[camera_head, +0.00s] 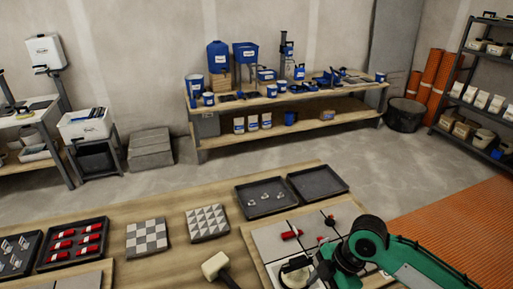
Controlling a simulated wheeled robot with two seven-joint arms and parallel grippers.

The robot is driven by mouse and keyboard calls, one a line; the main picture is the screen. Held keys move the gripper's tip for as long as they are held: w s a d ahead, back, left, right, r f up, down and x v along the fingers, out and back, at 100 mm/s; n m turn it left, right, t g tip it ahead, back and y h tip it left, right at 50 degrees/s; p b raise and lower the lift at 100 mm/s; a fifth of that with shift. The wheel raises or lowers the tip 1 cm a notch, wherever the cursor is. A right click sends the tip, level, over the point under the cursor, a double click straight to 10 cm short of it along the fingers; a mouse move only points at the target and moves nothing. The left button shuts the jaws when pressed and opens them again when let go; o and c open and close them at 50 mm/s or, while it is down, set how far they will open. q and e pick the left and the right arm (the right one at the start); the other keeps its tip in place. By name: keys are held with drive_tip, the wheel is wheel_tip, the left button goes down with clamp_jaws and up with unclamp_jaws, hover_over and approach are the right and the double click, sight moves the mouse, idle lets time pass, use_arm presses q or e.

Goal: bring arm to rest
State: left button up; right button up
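My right arm (425,262) is green and black and comes in from the lower right. My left gripper is not in view.
A white-headed mallet (215,266) lies left of the board. Two dark trays (266,196) (317,181) sit behind it; a tray of red pieces (72,244) and patterned tiles (147,237) (207,222) lie left. Bare wood (175,266) shows at front centre-left.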

drive_tip(key=s+a+f+m+t, duration=0.35)
drive_tip(key=s+f+m, duration=0.2)
drive_tip(key=m, duration=0.25)
drive_tip(key=s+d+f+m+h, duration=0.3)
drive_tip(key=s+d+m+h, duration=0.1)
drive_tip(key=s+d+m, duration=0.7)
drive_tip(key=s+d+f+x, duration=0.1)
drive_tip(key=s+x, duration=0.3)
drive_tip(key=x, duration=1.1)
drive_tip(key=s+d+f+x, duration=0.1)
drive_tip(key=s+x, duration=0.2)
drive_tip(key=x, duration=1.2)
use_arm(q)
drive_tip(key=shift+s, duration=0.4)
use_arm(e)
drive_tip(key=s+d+f+g, duration=0.1)
drive_tip(key=s+d+f, duration=0.2)
drive_tip(key=s+f, duration=1.6)
drive_tip(key=shift+s+d+f+n+g+h, duration=0.25)
drive_tip(key=shift+s+f+n+g+h, duration=0.1)
drive_tip(key=shift+f, duration=0.2)
